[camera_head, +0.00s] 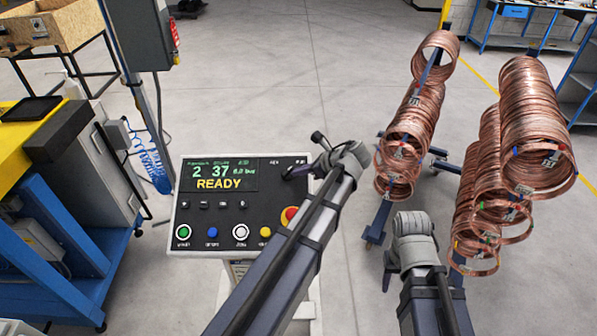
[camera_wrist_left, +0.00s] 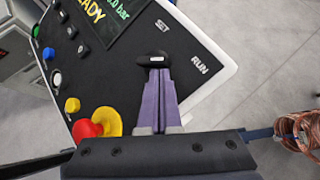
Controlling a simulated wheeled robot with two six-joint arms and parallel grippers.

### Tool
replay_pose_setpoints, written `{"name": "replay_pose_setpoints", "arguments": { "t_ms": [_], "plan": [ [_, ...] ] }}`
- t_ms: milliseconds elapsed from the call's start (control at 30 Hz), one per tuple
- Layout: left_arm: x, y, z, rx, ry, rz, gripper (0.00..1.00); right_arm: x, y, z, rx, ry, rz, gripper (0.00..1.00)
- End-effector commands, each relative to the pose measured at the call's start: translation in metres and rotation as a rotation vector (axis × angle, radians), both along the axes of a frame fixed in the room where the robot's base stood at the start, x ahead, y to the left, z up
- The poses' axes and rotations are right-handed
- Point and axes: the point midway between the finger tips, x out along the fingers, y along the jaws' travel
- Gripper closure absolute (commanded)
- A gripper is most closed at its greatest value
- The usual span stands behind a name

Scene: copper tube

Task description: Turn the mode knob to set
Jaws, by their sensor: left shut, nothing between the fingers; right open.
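The mode knob (camera_wrist_left: 153,58) is a small black knob with a white mark on the control panel (camera_wrist_left: 110,80). In the left wrist view the printed word SET (camera_wrist_left: 162,26) is up and slightly right of it, and RUN (camera_wrist_left: 198,64) is to its right. My left gripper (camera_wrist_left: 160,72) is shut and empty, its purple-grey fingertips right at the knob's near side; whether they touch it I cannot tell.
The panel screen (camera_head: 218,175) reads READY. A red and yellow emergency button (camera_head: 289,214) sits close to my left arm; several coloured buttons line the panel's lower edge. Copper coils (camera_head: 540,120) hang on racks to the right. Open floor lies behind the panel.

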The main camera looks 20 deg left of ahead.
Motion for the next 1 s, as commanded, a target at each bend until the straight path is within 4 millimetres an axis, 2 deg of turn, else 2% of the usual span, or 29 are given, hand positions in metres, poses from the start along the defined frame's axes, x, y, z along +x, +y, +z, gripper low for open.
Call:
{"name": "replay_pose_setpoints", "arguments": {
  "t_ms": [1000],
  "plan": [
    [0.0053,0.001,0.0023,-0.031,-0.015,0.079,1.0,-0.0001,-0.0001,0.0071,0.0,0.0,0.001,0.5]
  ]
}}
